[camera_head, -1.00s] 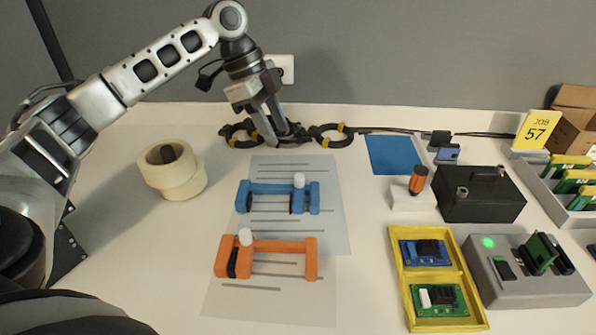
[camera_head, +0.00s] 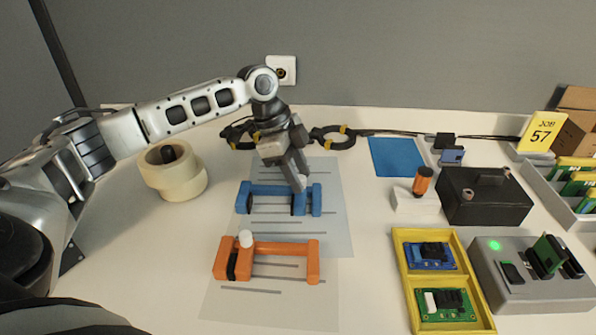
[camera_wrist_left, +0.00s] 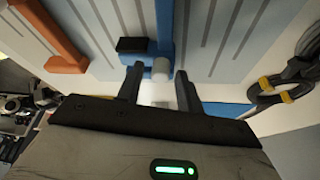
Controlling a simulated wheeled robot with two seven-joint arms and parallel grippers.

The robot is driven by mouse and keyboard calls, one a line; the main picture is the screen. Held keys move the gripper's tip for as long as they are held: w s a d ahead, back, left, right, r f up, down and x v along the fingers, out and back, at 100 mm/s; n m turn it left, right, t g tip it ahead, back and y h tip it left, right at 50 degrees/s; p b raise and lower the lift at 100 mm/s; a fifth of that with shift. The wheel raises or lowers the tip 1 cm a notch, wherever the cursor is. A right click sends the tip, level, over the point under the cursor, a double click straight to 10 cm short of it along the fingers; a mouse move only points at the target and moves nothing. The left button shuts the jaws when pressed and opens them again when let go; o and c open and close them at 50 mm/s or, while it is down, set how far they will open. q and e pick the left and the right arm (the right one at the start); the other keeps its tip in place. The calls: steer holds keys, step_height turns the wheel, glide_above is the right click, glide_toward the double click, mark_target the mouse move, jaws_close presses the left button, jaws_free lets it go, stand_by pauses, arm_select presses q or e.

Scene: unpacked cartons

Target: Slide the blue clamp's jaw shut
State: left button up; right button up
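The blue clamp (camera_head: 268,190) lies on the grey lined sheet. Its sliding jaw, with a black pad, is near the right end, leaving a wide gap to the left end block. My left gripper (camera_head: 299,184) points down at this jaw and largely hides its white knob in the head view. In the left wrist view, my left gripper (camera_wrist_left: 160,88) is open, its fingers on either side of the white knob (camera_wrist_left: 161,68). I cannot tell whether they touch it. The clamp's blue bar (camera_wrist_left: 165,25) also shows there. My right gripper is not in view.
An orange clamp (camera_head: 280,248) lies in front of the blue one. A tape roll (camera_head: 183,185) stands at left, and black cable coils (camera_head: 333,136) lie behind. A blue mat (camera_head: 396,156), black box (camera_head: 484,196), yellow tray (camera_head: 401,262) and grey device (camera_head: 520,292) are at right.

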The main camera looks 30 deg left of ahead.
arm_select(q)
jaws_close()
steer(key=shift+s+a+r+p, duration=0.1)
steer(key=shift+s+a+p, duration=0.1)
steer(key=shift+a+p, duration=0.2)
steer(key=s+a+p, duration=0.1)
steer(key=a, duration=0.1)
steer(key=s+a+p, duration=0.1)
steer(key=a, duration=0.1)
steer(key=s+a, duration=0.1)
steer(key=shift+s+a+p, duration=0.35)
steer(key=shift+a+p, duration=0.05)
steer(key=shift+s+a, duration=0.2)
steer(key=shift+a, duration=0.15)
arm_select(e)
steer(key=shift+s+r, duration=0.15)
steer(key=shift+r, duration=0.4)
arm_select(q)
steer(key=shift+o, duration=1.2)
jaws_free()
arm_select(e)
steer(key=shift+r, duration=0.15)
